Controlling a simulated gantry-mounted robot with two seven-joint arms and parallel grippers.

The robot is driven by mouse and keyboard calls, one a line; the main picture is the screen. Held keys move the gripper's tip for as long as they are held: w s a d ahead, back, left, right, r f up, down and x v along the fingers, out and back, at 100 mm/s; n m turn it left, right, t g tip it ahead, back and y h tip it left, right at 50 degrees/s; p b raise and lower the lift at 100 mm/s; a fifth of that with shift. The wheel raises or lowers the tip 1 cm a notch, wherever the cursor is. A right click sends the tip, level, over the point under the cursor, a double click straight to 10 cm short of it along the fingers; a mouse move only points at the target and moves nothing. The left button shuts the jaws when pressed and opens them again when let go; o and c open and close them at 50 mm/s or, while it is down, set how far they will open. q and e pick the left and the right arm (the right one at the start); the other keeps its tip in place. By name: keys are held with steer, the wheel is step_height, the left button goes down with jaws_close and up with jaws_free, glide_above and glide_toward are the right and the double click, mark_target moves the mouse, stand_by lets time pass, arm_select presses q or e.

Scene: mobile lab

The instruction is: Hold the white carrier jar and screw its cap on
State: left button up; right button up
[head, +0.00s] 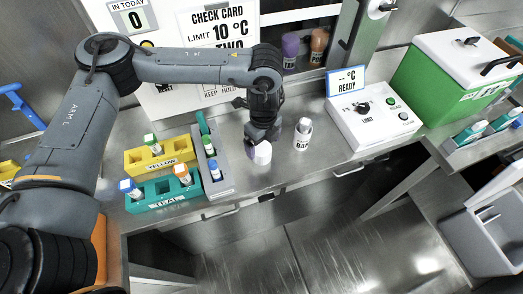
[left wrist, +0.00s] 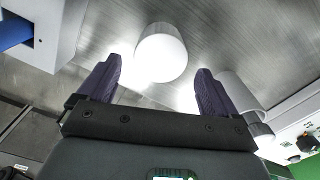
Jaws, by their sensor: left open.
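A plain white cylindrical piece (head: 262,153) stands on the steel bench directly below my left gripper (head: 261,137). I cannot tell whether it is the jar or its cap. In the left wrist view the white piece (left wrist: 161,53) is ahead of the gap between the dark fingertips (left wrist: 156,80), apparently not gripped. My left gripper is open and points down. A white labelled jar (head: 303,134) stands upright just to its right. A second white cylinder (left wrist: 241,92) shows beyond the right finger in the left wrist view. My right gripper is out of view.
Left of the gripper are a grey rack (head: 222,183), a yellow rack (head: 138,169) and a teal rack (head: 137,205) with vials. A white device with a dial (head: 372,122) stands right, beside a green box (head: 436,85). Free bench is narrow near the front edge.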

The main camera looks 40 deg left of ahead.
mark_target(262, 149)
arm_select(q)
steer(key=shift+f, duration=0.25)
step_height(262, 149, down, 4)
steer(key=shift+r+p, duration=0.2)
steer(key=shift+p, duration=0.6)
steer(key=shift+f, duration=0.8)
steer(key=shift+c, duration=0.3)
steer(key=c, duration=0.9)
